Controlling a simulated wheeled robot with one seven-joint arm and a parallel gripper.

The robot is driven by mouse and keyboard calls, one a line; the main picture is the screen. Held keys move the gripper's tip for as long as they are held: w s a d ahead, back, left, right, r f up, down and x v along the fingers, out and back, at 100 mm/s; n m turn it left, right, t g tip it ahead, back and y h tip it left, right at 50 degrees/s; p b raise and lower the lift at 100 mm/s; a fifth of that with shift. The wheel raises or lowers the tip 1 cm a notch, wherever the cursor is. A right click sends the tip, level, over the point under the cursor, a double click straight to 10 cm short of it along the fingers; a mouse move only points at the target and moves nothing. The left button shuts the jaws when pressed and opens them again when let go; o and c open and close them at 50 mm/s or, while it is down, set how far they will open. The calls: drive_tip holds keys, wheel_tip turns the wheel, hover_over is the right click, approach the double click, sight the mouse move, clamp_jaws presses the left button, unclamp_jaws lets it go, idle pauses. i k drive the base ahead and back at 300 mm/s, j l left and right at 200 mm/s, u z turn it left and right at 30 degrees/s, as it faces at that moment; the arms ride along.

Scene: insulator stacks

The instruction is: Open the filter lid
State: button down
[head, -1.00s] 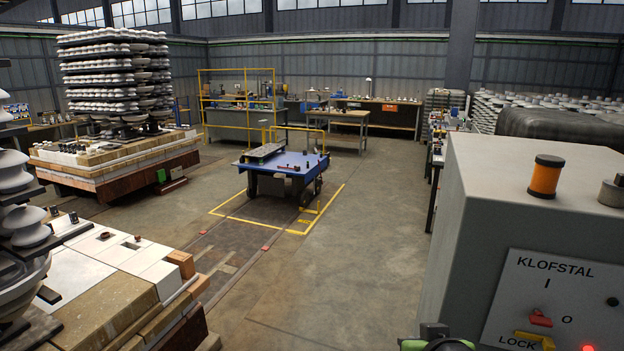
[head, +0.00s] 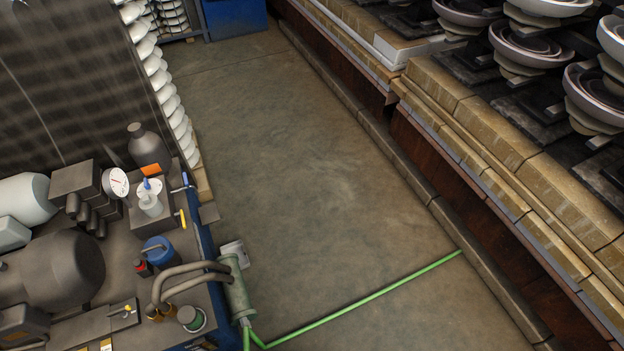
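No part is clearly recognisable as the filter lid. A grey-green cylinder (head: 237,292) hangs at the right edge of the machine bench, with two thick dark hoses (head: 190,277) running to it. A small whitish piece (head: 234,251) shows beside its upper end; I cannot tell whether it is attached. I cannot tell which of these is the filter. My gripper is not in view.
The bench (head: 120,297) holds a dark tank (head: 62,270), a gauge (head: 116,183) and a clear bottle (head: 149,203). A green hose (head: 365,302) crosses the floor. Brick-edged cars (head: 490,165) with insulators line the right. The floor between (head: 310,190) is clear.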

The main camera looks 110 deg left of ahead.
sight(158, 251)
drive_tip(key=k+u, duration=0.1)
drive_tip(key=u, duration=4.75)
drive_tip(key=i+l+u, duration=0.15)
drive_tip(key=l+u, duration=2.05)
drive_tip(key=k+l+u, duration=0.1)
drive_tip(key=l+u, duration=0.75)
drive_tip(key=k+l+u, duration=0.2)
drive_tip(key=u, duration=0.25)
drive_tip(key=l, duration=0.1)
